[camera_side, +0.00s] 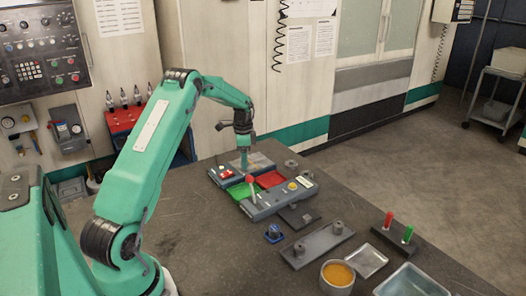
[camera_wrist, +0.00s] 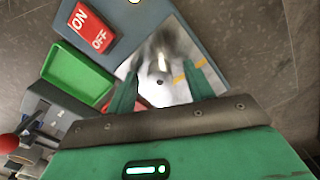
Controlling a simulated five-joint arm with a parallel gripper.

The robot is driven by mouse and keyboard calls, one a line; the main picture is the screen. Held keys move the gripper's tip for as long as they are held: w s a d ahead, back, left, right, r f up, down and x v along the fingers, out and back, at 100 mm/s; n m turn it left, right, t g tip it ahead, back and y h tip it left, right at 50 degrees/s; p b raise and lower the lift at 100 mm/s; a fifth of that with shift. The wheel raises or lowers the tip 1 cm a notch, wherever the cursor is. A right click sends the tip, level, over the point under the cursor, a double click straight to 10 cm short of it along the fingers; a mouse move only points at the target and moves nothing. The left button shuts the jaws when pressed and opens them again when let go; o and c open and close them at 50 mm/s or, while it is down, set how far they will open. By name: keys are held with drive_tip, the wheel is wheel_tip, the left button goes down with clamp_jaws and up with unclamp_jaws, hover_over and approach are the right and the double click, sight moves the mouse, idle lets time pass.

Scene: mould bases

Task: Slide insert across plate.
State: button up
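A shiny metal plate (camera_wrist: 150,62) with yellow marks is set in a blue-grey base (camera_wrist: 135,18) in the wrist view; it also shows in the side view (camera_side: 262,161) at the far end of the bench. My gripper (camera_side: 243,171) points down at this plate. In the wrist view my gripper (camera_wrist: 160,88) has its two green fingers spread apart, with the plate's bright surface and a small dark spot between them. I cannot tell whether the fingertips touch the plate. I cannot pick out a separate insert; dark blurs on the plate look like reflections.
Beside the plate are a red ON/OFF switch (camera_wrist: 87,27), a green tray (camera_wrist: 77,75) and a red-knobbed lever (camera_wrist: 10,143). Nearer on the bench are a grey bar (camera_side: 318,244), a cup of orange stuff (camera_side: 338,273), trays and a red-and-green peg block (camera_side: 395,235).

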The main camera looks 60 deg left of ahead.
idle(0.3)
drive_tip(key=shift+r, duration=3.9)
drive_tip(key=shift+d+r, duration=0.2)
drive_tip(key=shift+r, duration=0.05)
drive_tip(key=s+d+r+n+t, duration=0.1)
drive_tip(key=s+d+r, duration=0.3)
drive_tip(key=d+r, duration=0.5)
drive_tip(key=s+d+r+n+t, duration=0.2)
drive_tip(key=s+d+r, duration=0.3)
drive_tip(key=d, duration=0.6)
drive_tip(key=s+d+n+t, duration=0.2)
drive_tip(key=s+d, duration=1.1)
drive_tip(key=s, duration=0.3)
drive_tip(key=shift+f+n+t, duration=0.3)
drive_tip(key=shift+f+n, duration=0.05)
drive_tip(key=shift+n, duration=0.05)
